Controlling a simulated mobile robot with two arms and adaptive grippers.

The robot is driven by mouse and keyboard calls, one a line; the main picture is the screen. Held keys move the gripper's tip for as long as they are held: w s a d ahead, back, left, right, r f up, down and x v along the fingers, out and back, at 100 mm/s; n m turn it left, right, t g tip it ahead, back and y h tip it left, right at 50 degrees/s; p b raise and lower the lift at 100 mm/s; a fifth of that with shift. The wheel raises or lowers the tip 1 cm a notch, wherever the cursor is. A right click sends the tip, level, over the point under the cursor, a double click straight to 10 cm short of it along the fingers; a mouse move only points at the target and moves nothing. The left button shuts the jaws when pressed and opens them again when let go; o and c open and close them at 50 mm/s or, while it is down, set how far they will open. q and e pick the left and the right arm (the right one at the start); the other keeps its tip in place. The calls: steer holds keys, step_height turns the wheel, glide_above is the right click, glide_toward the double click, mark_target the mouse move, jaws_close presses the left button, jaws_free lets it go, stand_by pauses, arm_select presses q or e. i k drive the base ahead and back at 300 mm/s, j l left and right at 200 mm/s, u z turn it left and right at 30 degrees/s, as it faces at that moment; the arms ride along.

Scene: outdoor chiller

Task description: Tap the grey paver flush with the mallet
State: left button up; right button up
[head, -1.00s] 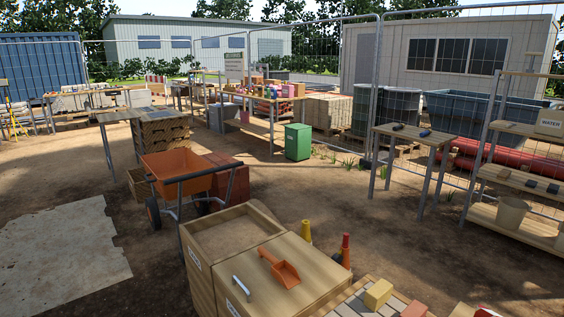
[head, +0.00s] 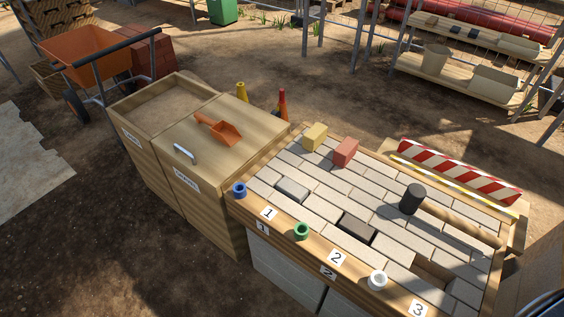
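The paved bench top (head: 330,188) holds rows of pale pavers at the lower right of the head view. A grey paver (head: 293,188) lies near the label 1, and its edges seem to stand a little above its neighbours. A darker charcoal paver or filled slot (head: 357,228) lies near the label 2; its height is hard to tell. An open gap (head: 432,269) shows near the label 3. The mallet (head: 412,198) rests on the pavers, with its black head to the left and its wooden handle (head: 462,224) running right. Neither gripper is in view.
A yellow block (head: 315,136) and a red block (head: 346,152) stand on the back of the paving. Blue (head: 239,190), green (head: 302,231) and white (head: 378,280) rings sit along the front rail. A striped barrier board (head: 460,172) stands behind.

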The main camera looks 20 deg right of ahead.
mark_target(412, 200)
steer(key=z, duration=1.8)
